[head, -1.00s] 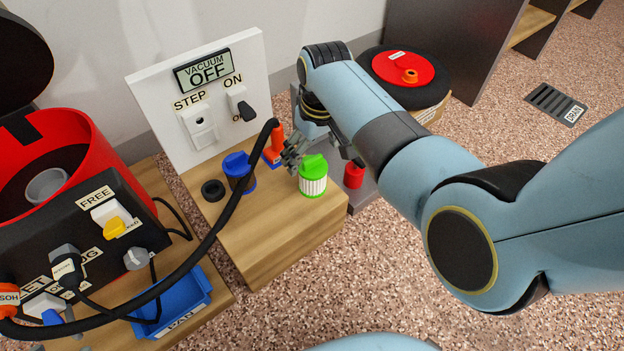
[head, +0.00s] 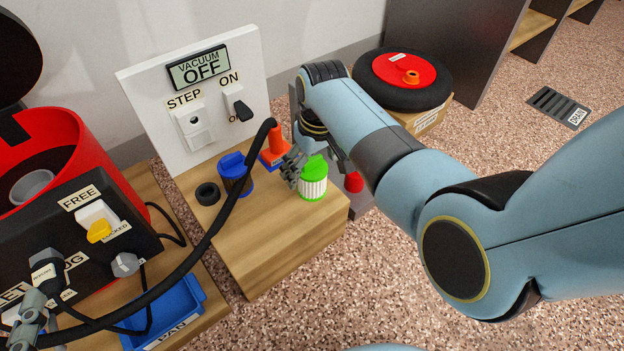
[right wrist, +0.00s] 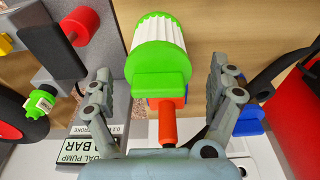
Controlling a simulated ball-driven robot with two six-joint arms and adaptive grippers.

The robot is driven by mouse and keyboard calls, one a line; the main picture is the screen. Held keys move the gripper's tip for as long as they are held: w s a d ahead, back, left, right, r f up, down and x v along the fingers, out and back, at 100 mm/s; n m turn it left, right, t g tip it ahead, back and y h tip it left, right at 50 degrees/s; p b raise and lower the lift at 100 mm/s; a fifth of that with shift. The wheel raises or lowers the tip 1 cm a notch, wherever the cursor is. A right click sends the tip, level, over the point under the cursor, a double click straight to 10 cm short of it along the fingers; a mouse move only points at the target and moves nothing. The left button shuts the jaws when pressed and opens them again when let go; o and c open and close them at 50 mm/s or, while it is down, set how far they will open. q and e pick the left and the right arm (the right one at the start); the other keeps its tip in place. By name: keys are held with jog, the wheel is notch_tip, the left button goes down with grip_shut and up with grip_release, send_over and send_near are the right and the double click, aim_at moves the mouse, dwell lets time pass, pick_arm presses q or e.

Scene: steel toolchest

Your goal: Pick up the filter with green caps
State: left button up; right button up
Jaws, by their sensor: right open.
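The filter with green caps (head: 313,188), white and ribbed in the middle, stands upright on the wooden block. My right gripper (head: 314,166) is at its far side, with one finger visible left of it and the other largely hidden behind the filter and arm. In the right wrist view the filter (right wrist: 158,42) shows between the two spread fingers of the open gripper (right wrist: 160,80), with a gap on each side and its green cap nearest. My left gripper (head: 28,312) shows partly at the lower left, by the hose; its jaws are unclear.
A blue-capped filter (head: 235,172), a black ring (head: 208,194) and an orange-handled piece (head: 276,146) stand left of the filter. A red knob (head: 353,182) is close on its right. A black hose (head: 215,222) arches across. The block's front is clear.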

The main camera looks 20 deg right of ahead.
aim_at(312, 167)
notch_tip(312, 167, down, 2)
jog(key=shift+w+f+b, duration=0.1)
jog(key=shift+b, duration=0.75)
jog(key=shift+w+f+b, duration=0.1)
jog(key=shift+f+b, duration=0.55)
jog(key=shift+f, duration=0.05)
pick_arm(q)
jog(key=w+d+r+m+t+h, duration=0.1)
jog(key=r+t, duration=0.3)
jog(key=r, duration=0.6)
jog(key=w+d+r+m+t+h, duration=0.1)
jog(key=r+t, duration=0.4)
jog(key=r, duration=0.5)
jog(key=w+m+h, duration=0.1)
jog(key=w+h, duration=0.1)
jog(key=shift+d+r+h, duration=0.2)
jog(key=shift+h, duration=0.1)
pick_arm(e)
jog(key=c, duration=1.2)
